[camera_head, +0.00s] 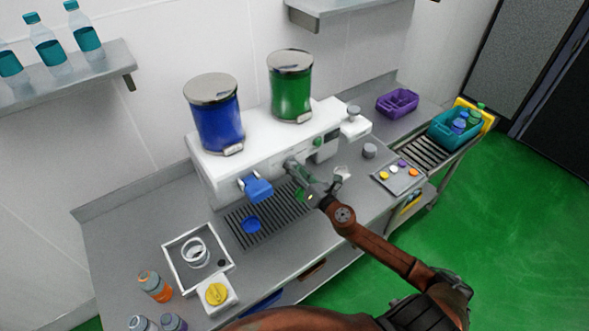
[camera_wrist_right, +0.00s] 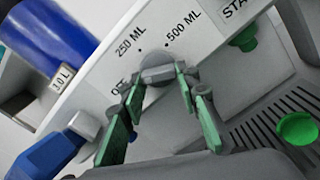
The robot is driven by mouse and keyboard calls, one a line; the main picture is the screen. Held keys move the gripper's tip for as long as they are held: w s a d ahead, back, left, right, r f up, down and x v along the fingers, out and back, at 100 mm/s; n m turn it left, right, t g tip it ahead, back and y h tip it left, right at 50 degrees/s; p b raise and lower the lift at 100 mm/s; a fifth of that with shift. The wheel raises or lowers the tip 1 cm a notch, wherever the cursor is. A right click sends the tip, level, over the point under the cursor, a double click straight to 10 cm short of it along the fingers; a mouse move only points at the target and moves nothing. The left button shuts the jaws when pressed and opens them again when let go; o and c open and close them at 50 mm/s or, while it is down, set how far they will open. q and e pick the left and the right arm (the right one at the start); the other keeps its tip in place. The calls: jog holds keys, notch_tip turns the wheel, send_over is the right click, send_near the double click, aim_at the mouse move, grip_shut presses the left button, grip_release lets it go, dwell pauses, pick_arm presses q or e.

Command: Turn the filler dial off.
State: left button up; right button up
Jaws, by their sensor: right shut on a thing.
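The filler dial (camera_wrist_right: 157,68) is a grey knob on the slanted white front of the filler machine (camera_head: 240,165). Labels OFF, 250 ML and 500 ML stand around it in the right wrist view; OFF is partly covered by a finger. My right gripper (camera_head: 294,168) is at the machine front, and its green-padded fingers (camera_wrist_right: 160,82) are closed on the dial, one on each side. I cannot tell where the dial points. In the head view the gripper mostly hides the dial. My left gripper is not in view.
A blue spout (camera_head: 257,188) is left of the gripper, and a green start button (camera_wrist_right: 243,40) is to its right. A drip grate (camera_head: 268,222) lies below. Blue (camera_head: 215,118) and green (camera_head: 291,88) tanks stand on top. A yellow knob box (camera_head: 217,295) stands front left.

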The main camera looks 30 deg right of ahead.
jog(key=shift+r, duration=0.1)
jog(key=o, duration=1.2)
jog(key=shift+w, duration=0.15)
jog(key=shift+c, duration=0.2)
jog(key=shift+s, duration=0.2)
jog(key=s, duration=1.1)
jog(key=shift+s+d, duration=0.4)
jog(key=shift+d, duration=0.05)
